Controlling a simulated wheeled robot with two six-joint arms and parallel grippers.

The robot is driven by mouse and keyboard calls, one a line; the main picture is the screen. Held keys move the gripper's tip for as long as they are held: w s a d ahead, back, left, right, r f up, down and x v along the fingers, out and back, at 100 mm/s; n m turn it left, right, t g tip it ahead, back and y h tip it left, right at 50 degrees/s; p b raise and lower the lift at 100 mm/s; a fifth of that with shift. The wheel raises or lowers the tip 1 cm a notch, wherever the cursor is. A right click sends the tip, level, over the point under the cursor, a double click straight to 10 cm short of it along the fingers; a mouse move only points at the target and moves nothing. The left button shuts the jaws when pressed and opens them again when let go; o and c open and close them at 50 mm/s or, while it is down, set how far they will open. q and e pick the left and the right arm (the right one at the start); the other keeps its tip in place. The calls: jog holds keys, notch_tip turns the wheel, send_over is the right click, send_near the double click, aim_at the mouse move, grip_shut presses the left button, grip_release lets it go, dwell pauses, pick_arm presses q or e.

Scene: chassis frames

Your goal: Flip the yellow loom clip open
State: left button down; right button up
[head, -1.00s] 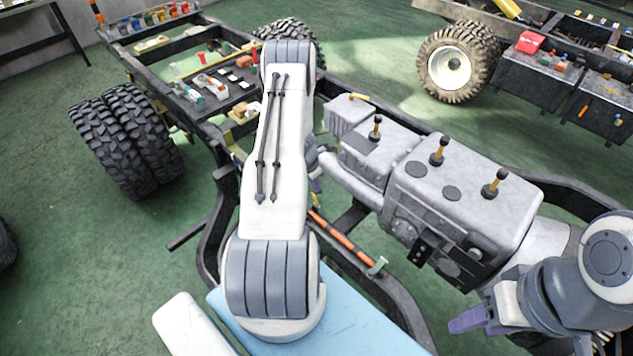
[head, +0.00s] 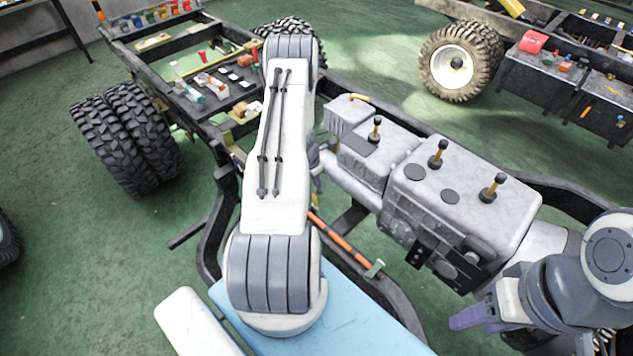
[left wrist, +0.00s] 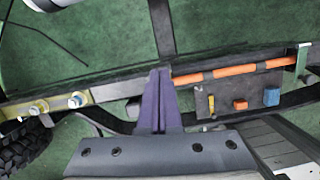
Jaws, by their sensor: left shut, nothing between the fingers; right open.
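A small upright yellow piece, which looks like the yellow loom clip (left wrist: 211,106), stands on a dark plate below the orange loom in the left wrist view. I cannot tell its flap's position. The orange loom (left wrist: 243,70) runs along the frame rail and also shows in the head view (head: 345,238). My left gripper (left wrist: 158,72) is shut and empty, its purple fingers to the left of the yellow piece and apart from it. In the head view my left arm hides most of that gripper. My right gripper (head: 470,317) is open at the lower right, away from the loom.
An orange block (left wrist: 240,104) and a blue block (left wrist: 271,97) stand beside the yellow piece. The dark chassis rail (head: 402,305) runs below the engine.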

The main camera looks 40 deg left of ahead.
pick_arm(q)
notch_tip(320, 180, up, 11)
jog(key=w+p, duration=0.1)
jog(key=p, duration=0.1)
jog(key=shift+w+a+r, duration=0.2)
jog(key=shift+w+a, duration=0.15)
pick_arm(e)
jog(key=shift+s+r, duration=0.25)
jog(key=shift+r, duration=0.2)
jog(key=shift+s+r, duration=0.2)
jog(key=shift+r, duration=0.25)
